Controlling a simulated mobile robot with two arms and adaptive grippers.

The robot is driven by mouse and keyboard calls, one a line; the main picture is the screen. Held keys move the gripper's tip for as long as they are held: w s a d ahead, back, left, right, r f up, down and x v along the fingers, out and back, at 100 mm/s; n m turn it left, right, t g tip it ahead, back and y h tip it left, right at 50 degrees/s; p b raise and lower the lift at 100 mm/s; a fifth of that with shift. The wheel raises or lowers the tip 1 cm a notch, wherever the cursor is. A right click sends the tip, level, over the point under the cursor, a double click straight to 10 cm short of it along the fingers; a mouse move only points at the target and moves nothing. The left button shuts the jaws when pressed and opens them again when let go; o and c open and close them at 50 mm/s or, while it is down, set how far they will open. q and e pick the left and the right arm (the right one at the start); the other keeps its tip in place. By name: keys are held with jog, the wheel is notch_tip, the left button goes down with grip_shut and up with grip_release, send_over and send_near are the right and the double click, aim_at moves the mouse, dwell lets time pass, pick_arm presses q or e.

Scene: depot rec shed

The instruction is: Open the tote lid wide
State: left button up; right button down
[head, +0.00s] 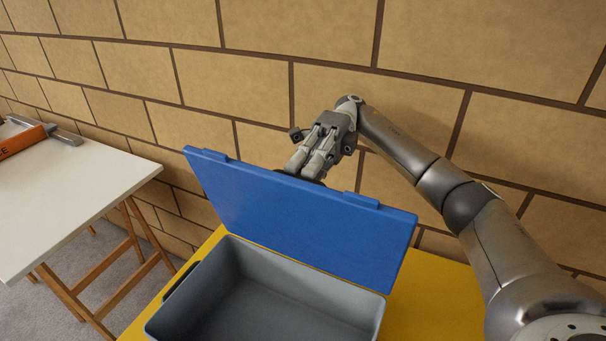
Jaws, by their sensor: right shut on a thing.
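The tote (222,319) is a grey open box on a yellow surface, and its inside looks empty. Its blue lid (290,215) stands raised at the back of the box, leaning a little backward, so the opening is uncovered. My right gripper (308,168) is behind the lid's upper edge, near its middle. It is shut on the lid; its fingertips are partly hidden behind the lid. My left gripper is not in view.
The yellow table (425,305) has free room to the right of the tote. A block wall (420,55) stands close behind the lid and my right arm. A white trestle table (70,190) with an orange object (22,141) is at left.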

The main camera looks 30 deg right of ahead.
jog(key=c, duration=1.5)
grip_release()
notch_tip(320, 180, up, 10)
